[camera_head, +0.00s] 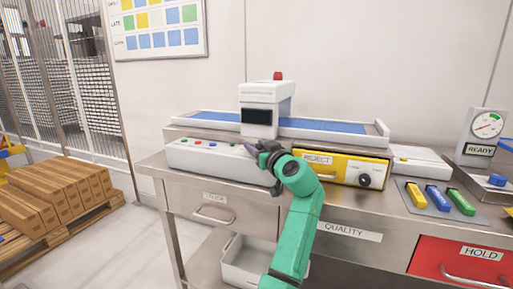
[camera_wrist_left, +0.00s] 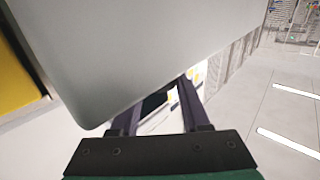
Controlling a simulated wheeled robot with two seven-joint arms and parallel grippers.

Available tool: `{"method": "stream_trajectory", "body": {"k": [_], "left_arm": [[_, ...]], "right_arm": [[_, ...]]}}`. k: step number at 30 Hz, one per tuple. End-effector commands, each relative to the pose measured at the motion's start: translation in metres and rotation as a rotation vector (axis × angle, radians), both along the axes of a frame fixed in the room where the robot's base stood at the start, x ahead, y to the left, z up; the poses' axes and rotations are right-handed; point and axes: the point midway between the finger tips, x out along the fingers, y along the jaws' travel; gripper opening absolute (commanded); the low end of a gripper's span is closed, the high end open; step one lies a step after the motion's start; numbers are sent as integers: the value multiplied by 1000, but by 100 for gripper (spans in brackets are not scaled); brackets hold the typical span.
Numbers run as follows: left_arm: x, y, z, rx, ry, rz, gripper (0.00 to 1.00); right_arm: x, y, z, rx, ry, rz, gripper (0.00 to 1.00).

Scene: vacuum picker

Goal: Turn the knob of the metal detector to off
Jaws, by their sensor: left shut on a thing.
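The metal detector has a white arch (camera_head: 265,92) with a dark screen and a red lamp on top. It stands over a blue conveyor belt (camera_head: 335,126). A long white control panel (camera_head: 205,155) with several coloured buttons lies in front of it. My left gripper (camera_head: 260,149) is at the right end of this panel, shut on what seems to be the knob. The fingers hide the knob in the head view. In the left wrist view, the left gripper (camera_wrist_left: 158,100) has its fingers close to a large pale surface (camera_wrist_left: 150,50); the held thing is not clear there. My right gripper is not in view.
A yellow REJECT box (camera_head: 332,167) with a black dial stands just right of my left wrist. Blue, green and yellow pieces and a gauge (camera_head: 487,125) are further right. A drawer (camera_head: 222,205) is below the panel. Boxes on a pallet stand left.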

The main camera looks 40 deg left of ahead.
Motion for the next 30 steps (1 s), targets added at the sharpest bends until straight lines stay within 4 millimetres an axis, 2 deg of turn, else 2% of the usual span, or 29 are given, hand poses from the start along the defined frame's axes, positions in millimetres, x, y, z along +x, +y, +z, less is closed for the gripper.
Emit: {"method": "stream_trajectory", "body": {"k": [1,3,14,17,20,27,30], "left_arm": [[0,0,-1,-2,3,1,53],[0,0,-1,-2,3,1,76],[-1,-4,-1,0,1,-1,76],[-7,-18,-2,-1,0,-3,76],[-18,-42,-3,-1,0,-4,76],[-48,-106,-4,-3,1,-4,76],[-56,-122,-2,-3,1,-2,76]], "right_arm": [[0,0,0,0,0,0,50],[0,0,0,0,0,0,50],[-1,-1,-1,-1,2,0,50],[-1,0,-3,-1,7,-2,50],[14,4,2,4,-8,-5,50],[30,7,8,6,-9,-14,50],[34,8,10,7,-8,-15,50]]}}
